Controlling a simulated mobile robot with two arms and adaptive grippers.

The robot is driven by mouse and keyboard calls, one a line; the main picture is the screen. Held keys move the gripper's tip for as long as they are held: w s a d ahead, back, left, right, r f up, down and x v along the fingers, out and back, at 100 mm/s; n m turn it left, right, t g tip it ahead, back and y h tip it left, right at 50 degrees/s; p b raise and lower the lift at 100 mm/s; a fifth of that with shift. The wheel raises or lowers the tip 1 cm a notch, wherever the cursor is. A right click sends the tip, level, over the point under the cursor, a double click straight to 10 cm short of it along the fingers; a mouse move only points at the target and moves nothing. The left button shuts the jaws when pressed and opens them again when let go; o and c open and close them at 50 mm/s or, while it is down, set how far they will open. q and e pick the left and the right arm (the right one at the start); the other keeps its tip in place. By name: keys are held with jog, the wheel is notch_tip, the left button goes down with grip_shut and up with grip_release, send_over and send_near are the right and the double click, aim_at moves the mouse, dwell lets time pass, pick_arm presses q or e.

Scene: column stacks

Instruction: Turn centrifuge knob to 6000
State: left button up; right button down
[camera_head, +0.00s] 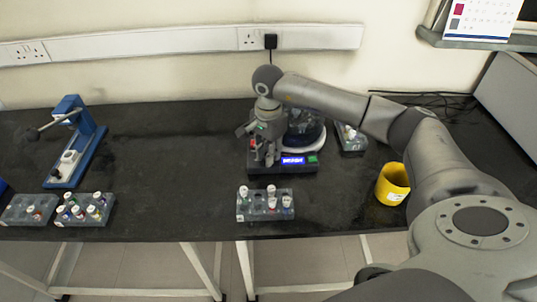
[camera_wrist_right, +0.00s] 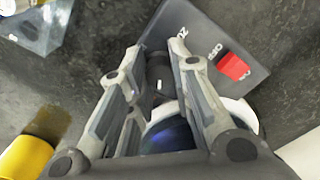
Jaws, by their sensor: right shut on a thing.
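The centrifuge (camera_head: 307,167) stands on the dark bench, with a lit blue display (camera_head: 293,161) on its front and a dark round bowl (camera_head: 306,130) behind it. The display's digits are too small to read. My right gripper (camera_head: 266,158) points down at the front left of the centrifuge. In the right wrist view, my right gripper (camera_wrist_right: 159,62) has its fingers on both sides of the black knob (camera_wrist_right: 158,82), shut on it. A white mark shows on the knob. A red switch (camera_wrist_right: 234,66) sits beside it on the centrifuge's panel. My left gripper is not in view.
A tube rack (camera_head: 265,214) stands in front of the centrifuge, and another (camera_head: 351,142) behind right. A yellow cup (camera_head: 392,185) is at the right. A blue press-like device (camera_head: 87,145) and more racks (camera_head: 86,217) stand at the left. The bench between is clear.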

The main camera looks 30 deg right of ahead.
jog(key=m+b, duration=0.1)
jog(key=m, duration=0.5)
jog(key=shift+r, duration=0.1)
dwell(0.5)
jog(key=c, duration=1.3)
grip_release()
jog(key=shift+r, duration=0.15)
notch_tip(320, 180, up, 12)
jog(key=shift+f, duration=0.2)
